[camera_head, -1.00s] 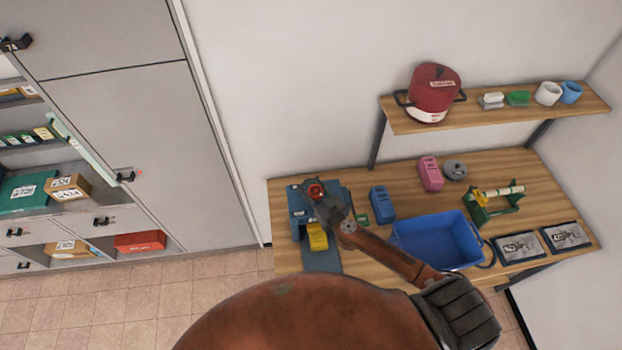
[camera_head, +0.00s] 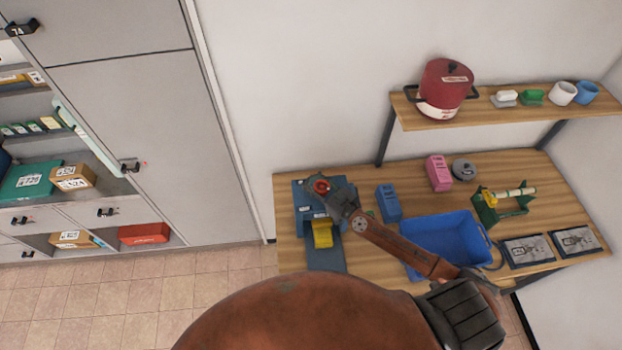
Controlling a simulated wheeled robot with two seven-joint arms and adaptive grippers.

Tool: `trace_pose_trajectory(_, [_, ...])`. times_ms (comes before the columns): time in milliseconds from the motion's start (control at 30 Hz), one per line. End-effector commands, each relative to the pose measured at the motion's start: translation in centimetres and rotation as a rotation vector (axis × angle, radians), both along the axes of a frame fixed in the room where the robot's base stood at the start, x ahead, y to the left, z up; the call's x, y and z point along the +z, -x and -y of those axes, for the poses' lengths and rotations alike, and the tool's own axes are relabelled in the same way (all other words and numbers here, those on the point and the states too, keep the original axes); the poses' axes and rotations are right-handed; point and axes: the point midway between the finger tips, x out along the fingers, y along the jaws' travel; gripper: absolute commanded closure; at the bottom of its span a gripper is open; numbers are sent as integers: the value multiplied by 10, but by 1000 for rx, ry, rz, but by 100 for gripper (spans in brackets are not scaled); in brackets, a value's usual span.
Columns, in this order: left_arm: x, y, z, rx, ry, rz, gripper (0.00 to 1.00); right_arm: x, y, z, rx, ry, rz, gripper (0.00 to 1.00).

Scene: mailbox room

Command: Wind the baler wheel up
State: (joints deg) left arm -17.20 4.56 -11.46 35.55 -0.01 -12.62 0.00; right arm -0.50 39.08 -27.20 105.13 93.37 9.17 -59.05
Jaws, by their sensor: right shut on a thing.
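The baler (camera_head: 306,222) is a blue machine with a flat blue bed, at the left end of the wooden table. Its red wheel (camera_head: 320,185) sits on top. A yellow block (camera_head: 322,233) is at the front of the baler, below the wheel. My right gripper (camera_head: 328,192) reaches in from the lower right and is shut on the red wheel, partly covering it. The fingertips are small and hard to make out. My left gripper is out of view.
On the table (camera_head: 290,256) are a blue bin (camera_head: 445,243), blue (camera_head: 388,203) and pink (camera_head: 438,173) box-shaped items, a green-framed device (camera_head: 500,204) and two dark panels (camera_head: 527,250). A shelf (camera_head: 480,113) above holds a red pot (camera_head: 444,90) and cups. Cabinets (camera_head: 130,110) stand at left.

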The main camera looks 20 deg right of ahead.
Motion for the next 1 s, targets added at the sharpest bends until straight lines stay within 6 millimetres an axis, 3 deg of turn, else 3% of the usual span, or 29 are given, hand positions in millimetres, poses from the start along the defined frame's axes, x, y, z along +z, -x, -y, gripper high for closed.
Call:
trace_pose_trajectory(133, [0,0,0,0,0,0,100,-2,1,0,1,0,-4,100])
trace_pose_trajectory(167, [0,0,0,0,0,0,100,-2,1,0,1,0,-4,74])
trace_pose_trajectory(467, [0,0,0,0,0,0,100,0,0,0,-1,0,-1,53])
trace_pose_trajectory(767, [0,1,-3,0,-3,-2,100,0,1,1,-1,0,0,52])
trace_pose_trajectory(1000, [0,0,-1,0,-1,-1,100,-2,30,12,-1,2,-4,52])
